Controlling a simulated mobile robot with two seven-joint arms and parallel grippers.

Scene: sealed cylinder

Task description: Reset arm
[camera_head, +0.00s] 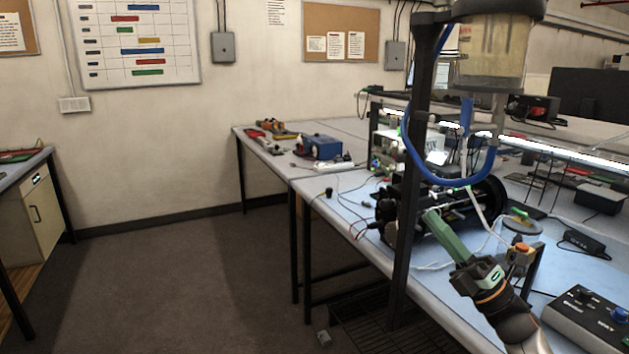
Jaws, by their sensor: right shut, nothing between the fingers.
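My right gripper (432,217) comes in from the lower right of the head view, over the blue-topped workbench (345,215). It is shut, with nothing seen between its green fingers. The fingertips are close to a black cylindrical apparatus (386,212) on the bench; I cannot tell whether they touch it. A clear sealed cylinder (492,52) with a dark cap hangs on a black post at the upper right, with a blue hose (409,140) looping down from it. My left gripper is not in view.
The black upright post (407,250) stands close beside my right gripper. A control box (590,318) with knobs sits at the lower right. A blue device (322,147) and tools lie on the far bench. The floor (190,280) at left is clear.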

